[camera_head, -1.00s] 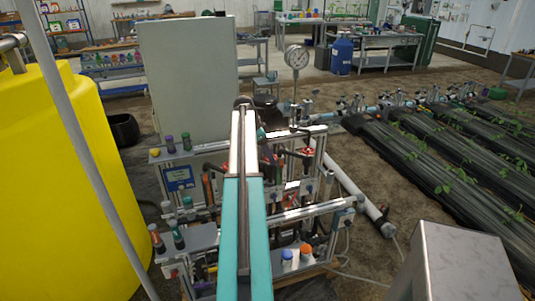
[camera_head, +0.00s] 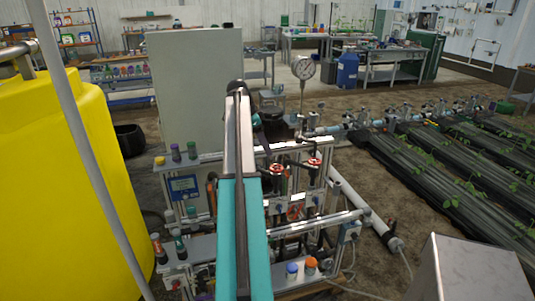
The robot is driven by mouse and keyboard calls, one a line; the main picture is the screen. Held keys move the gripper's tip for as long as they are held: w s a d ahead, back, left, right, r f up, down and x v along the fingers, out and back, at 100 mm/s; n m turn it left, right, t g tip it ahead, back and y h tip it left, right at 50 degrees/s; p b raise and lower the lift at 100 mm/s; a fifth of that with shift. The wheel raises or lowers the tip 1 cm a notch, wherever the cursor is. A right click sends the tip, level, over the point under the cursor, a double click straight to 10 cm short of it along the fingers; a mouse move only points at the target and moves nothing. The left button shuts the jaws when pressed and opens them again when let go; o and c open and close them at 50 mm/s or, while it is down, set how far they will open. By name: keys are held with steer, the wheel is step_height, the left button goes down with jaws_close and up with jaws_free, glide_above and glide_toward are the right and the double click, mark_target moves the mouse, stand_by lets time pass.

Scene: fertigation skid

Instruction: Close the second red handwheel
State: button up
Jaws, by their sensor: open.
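Two red handwheels show on the upper part of the fertigation skid, just right of my arm in the head view. The left red handwheel (camera_head: 276,169) is close to my arm's edge, and the right red handwheel (camera_head: 314,162) is near the skid's upper right end. A further red-orange round part (camera_head: 295,212) sits lower, at the middle rail; I cannot tell if it is a handwheel. My teal and grey arm stretches up the middle of the view over the skid. My gripper's jaws cannot be made out beyond the arm's far end. I cannot tell how far each wheel is turned.
A grey cabinet panel (camera_head: 196,85) rises left of my arm, and a yellow tank (camera_head: 65,190) fills the left side. Blue and orange caps (camera_head: 310,265) stand low on the skid.

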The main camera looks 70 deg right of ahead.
steer(key=shift+v, duration=1.55)
steer(key=shift+s, duration=0.1)
